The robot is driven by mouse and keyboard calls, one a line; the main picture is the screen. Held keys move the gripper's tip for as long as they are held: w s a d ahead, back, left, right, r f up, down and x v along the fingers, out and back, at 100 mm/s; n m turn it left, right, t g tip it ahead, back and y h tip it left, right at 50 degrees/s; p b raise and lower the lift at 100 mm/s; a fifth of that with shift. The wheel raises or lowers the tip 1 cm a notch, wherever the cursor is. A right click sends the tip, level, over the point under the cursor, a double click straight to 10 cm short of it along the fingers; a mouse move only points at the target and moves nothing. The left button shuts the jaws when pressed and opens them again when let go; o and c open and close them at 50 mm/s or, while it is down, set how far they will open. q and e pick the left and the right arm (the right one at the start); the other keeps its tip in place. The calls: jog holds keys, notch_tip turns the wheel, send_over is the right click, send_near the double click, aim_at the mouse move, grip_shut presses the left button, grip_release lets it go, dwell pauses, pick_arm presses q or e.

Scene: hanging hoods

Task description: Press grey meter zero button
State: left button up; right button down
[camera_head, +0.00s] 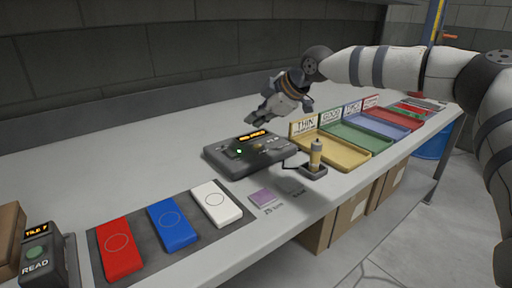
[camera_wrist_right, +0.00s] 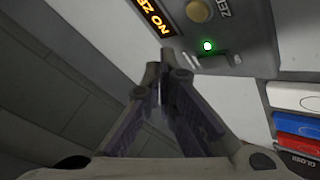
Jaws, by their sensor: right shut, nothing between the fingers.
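The grey meter (camera_head: 240,166) sits on the bench in the middle of the head view, with a lit orange display (camera_head: 252,135) and a green light (camera_head: 239,151). In the right wrist view, a round tan button (camera_wrist_right: 199,10) stands on the meter (camera_wrist_right: 240,22) beside a partly cut-off label starting "ZE". The display there (camera_wrist_right: 154,15) shows orange letters, partly cut off. My right gripper (camera_head: 256,118) is above and behind the meter in the head view. Its fingertips (camera_wrist_right: 160,70) are together, empty and apart from the button. My left gripper is out of view.
A small holder with a yellow bottle (camera_head: 316,155) stands right of the meter. Red (camera_head: 119,248), blue (camera_head: 172,224) and white (camera_head: 216,203) blocks lie on a dark mat at front left. Labelled coloured trays (camera_head: 345,163) line the right side. The bench behind the meter is clear.

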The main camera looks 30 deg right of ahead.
aim_at(256, 147)
notch_tip(256, 147, down, 2)
jog(key=shift+f, duration=1.05)
jog(key=shift+f, duration=0.1)
dwell(0.6)
jog(key=shift+f, duration=0.35)
jog(key=shift+f, duration=0.45)
dwell(0.6)
jog(key=shift+r, duration=0.9)
